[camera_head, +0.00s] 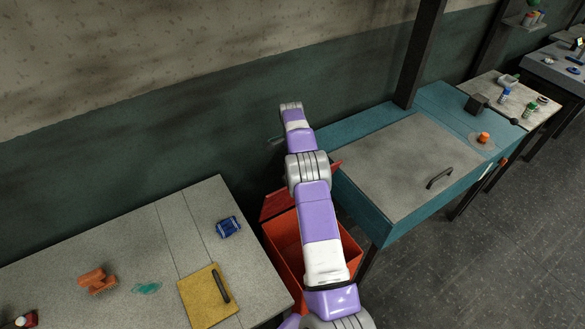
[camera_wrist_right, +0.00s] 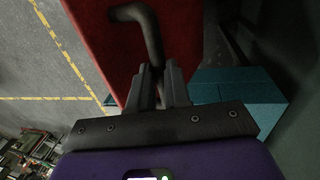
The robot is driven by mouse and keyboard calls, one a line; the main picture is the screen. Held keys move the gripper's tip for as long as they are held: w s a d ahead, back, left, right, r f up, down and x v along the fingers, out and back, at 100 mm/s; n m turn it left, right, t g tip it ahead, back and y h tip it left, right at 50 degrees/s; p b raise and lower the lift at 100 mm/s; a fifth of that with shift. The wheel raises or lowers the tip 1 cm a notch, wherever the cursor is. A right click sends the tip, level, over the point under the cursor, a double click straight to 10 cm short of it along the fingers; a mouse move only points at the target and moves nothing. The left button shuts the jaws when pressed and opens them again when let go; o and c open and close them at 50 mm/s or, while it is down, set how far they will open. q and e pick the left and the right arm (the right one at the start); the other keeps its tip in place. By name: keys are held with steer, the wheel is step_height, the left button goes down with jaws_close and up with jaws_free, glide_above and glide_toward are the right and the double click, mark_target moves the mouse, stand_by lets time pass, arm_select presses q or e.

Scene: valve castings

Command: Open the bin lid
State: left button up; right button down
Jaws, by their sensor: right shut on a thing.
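The orange-red bin (camera_head: 284,245) stands in the gap between the two workbenches, and its open inside shows beside my right arm. Its red lid (camera_head: 277,203) is raised at the wall side, with most of it hidden behind my arm. In the right wrist view the red lid (camera_wrist_right: 95,35) fills the top, with a dark bent handle (camera_wrist_right: 148,35) on it. My right gripper (camera_wrist_right: 158,78) is shut on this handle, one finger on each side. In the head view my right gripper is mostly hidden by its arm. My left gripper is not in view.
A teal bench (camera_head: 365,213) with a handled grey panel (camera_head: 400,160) stands close on the right. The wall is behind.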

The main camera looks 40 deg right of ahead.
steer(key=shift+w+a+f, duration=0.25)
steer(key=shift+f, duration=0.25)
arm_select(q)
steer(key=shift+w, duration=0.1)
arm_select(e)
steer(key=c, duration=1.5)
jaws_free()
steer(key=shift+c, duration=0.2)
steer(key=shift+o, duration=1.2)
steer(key=shift+d+f, duration=0.1)
steer(key=shift+o, duration=1)
steer(key=shift+w+d+f, duration=0.1)
steer(key=shift+w+d, duration=0.15)
steer(key=shift+w, duration=0.1)
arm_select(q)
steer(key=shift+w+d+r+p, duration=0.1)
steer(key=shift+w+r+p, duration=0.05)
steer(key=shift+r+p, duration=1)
arm_select(e)
step_height(320, 180, up, 8)
steer(key=w, duration=0.1)
